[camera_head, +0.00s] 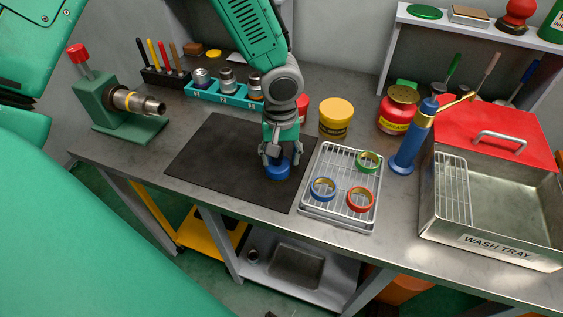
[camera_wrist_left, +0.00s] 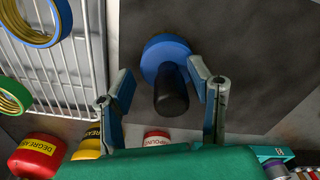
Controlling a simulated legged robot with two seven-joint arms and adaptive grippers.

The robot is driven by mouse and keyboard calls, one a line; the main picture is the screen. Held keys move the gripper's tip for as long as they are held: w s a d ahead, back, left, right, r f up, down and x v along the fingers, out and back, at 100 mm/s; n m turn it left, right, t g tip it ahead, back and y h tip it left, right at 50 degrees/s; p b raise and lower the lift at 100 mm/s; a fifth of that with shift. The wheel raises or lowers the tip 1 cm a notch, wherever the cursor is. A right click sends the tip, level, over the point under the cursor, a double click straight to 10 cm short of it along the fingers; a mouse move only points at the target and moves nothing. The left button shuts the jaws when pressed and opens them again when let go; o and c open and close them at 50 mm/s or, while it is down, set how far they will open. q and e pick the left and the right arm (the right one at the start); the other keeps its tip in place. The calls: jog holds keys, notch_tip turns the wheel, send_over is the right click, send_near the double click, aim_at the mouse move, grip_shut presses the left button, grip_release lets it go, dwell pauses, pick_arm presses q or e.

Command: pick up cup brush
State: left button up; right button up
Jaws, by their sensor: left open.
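The cup brush (camera_head: 277,171) appears as a blue round body on the dark mat, near the mat's right side. In the left wrist view the cup brush (camera_wrist_left: 170,90) shows a blue disc and a dark cylindrical stem pointing toward the camera. My left gripper (camera_head: 279,158) is right above it, fingers pointing down. In the left wrist view the fingers (camera_wrist_left: 160,70) are open, one on each side of the stem, with visible gaps. The fingers partly cover the brush in the head view. My right gripper is not in view.
A yellow tub (camera_head: 336,117) and teal socket holder (camera_head: 205,89) stand behind.

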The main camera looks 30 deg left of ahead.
pick_arm(q)
jog(key=shift+a+f, duration=0.25)
jog(key=shift+a, duration=0.55)
grip_shut()
jog(key=shift+d+r, duration=0.1)
jog(key=shift+d, duration=0.5)
jog(key=shift+r, duration=0.2)
jog(key=r, duration=0.5)
jog(key=a+r, duration=0.1)
jog(key=r, duration=0.2)
jog(key=shift+r, duration=0.15)
jog(key=shift+d+r, duration=0.2)
jog(key=shift+r, duration=0.35)
jog(key=shift+d+r, duration=0.1)
jog(key=shift+d, duration=0.25)
